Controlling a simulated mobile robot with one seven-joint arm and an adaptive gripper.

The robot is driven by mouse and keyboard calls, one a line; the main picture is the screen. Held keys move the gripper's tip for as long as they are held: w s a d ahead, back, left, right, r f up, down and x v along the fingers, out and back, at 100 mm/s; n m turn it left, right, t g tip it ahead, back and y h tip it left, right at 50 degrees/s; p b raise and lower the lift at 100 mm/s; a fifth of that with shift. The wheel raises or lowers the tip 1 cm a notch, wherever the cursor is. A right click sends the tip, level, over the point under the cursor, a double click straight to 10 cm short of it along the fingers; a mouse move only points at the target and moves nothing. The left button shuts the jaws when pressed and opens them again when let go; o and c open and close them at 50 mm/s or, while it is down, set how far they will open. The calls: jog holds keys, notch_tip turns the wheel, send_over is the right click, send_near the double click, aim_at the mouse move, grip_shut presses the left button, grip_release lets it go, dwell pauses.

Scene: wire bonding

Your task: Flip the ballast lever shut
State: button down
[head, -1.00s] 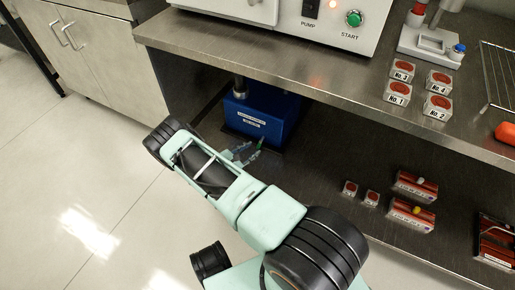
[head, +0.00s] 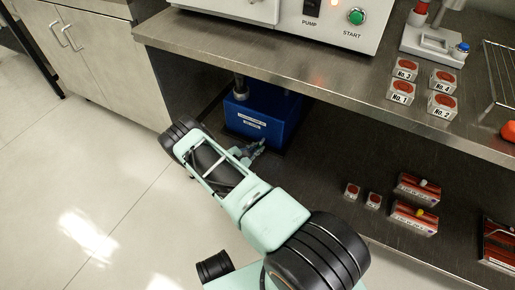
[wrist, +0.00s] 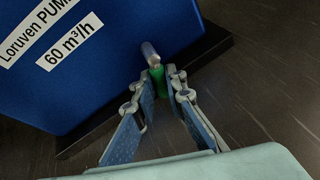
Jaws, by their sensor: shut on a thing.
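The ballast lever, green with a grey metal end, shows in the wrist view (wrist: 155,74) at the lower right edge of the blue pump (wrist: 120,70). The pump stands on the lower shelf in the head view (head: 262,118), with white labels on its face. My gripper (wrist: 159,86) has its fingertips closed around the green part of the lever, and the metal end sticks out beyond them. In the head view my gripper (head: 252,152) is low in front of the pump, and the lever cannot be made out there.
Small labelled boxes (head: 414,216) and two small cubes (head: 352,191) stand on the lower shelf (head: 310,165) to the right. The shelf between them and the pump is clear.

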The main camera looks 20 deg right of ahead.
jog(key=shift+r, duration=0.1)
jog(key=p, duration=0.1)
jog(key=m+t+y+p, duration=0.1)
jog(key=p, duration=0.1)
jog(key=r+m+p, duration=0.1)
jog(key=shift+w+a+p, duration=0.25)
jog(key=shift+p, duration=0.05)
jog(key=m+t+y+p, duration=0.1)
jog(key=m+p, duration=0.1)
jog(key=p, duration=0.1)
jog(key=m+t+p, duration=0.1)
jog(key=m+p, duration=0.1)
jog(key=p, duration=0.1)
jog(key=shift+w+a+r+t+y+p, duration=0.2)
jog(key=shift+r+t+y+p, duration=0.15)
jog(key=shift+r+t+y, duration=0.05)
jog(key=shift+w+a+r+m+t+y+p, duration=0.15)
jog(key=shift+m+t+p, duration=0.2)
jog(key=shift+m, duration=0.2)
jog(key=shift+d+f+m+t+y+p, duration=0.15)
jog(key=shift+m+t+p, duration=0.15)
jog(key=shift+m, duration=0.25)
jog(key=shift+a+r+m+t+b, duration=0.15)
jog(key=shift+r+m+t+b, duration=0.2)
jog(key=shift+m+t, duration=0.5)
jog(key=shift+r, duration=0.1)
jog(key=c, duration=2)
grip_release()
jog(key=shift+o, duration=0.2)
